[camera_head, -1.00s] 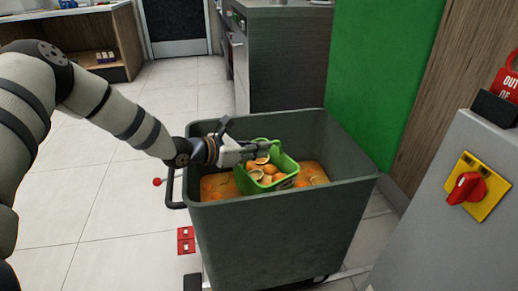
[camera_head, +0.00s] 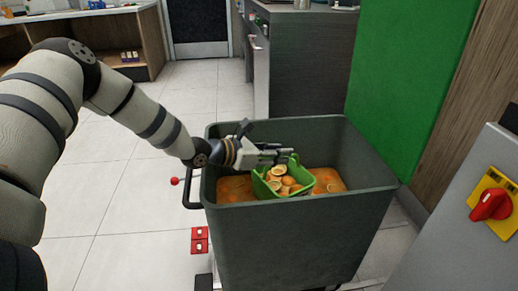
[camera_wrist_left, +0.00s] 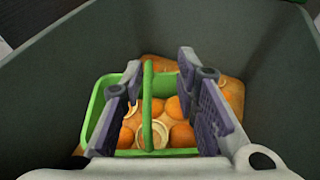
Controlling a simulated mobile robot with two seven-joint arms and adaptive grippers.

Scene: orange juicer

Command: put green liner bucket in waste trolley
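The green liner bucket (camera_head: 304,187), with orange halves in it, is inside the grey waste trolley (camera_head: 290,235), on or just above the orange waste at the bottom. It looks slightly tilted in the head view. My left gripper (camera_head: 283,156) reaches over the trolley's left rim to the bucket's top. In the left wrist view, its two fingers (camera_wrist_left: 160,75) are spread apart over the bucket (camera_wrist_left: 92,108). The green handle (camera_wrist_left: 148,105) stands between them with gaps on both sides. The bucket's underside is hidden. My right gripper is not in view.
A green panel (camera_head: 400,85) stands behind the trolley. A grey cabinet with a red switch (camera_head: 490,204) is at the right. A dark counter (camera_head: 305,65) stands at the back. The tiled floor (camera_head: 130,185) left of the trolley is mostly open.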

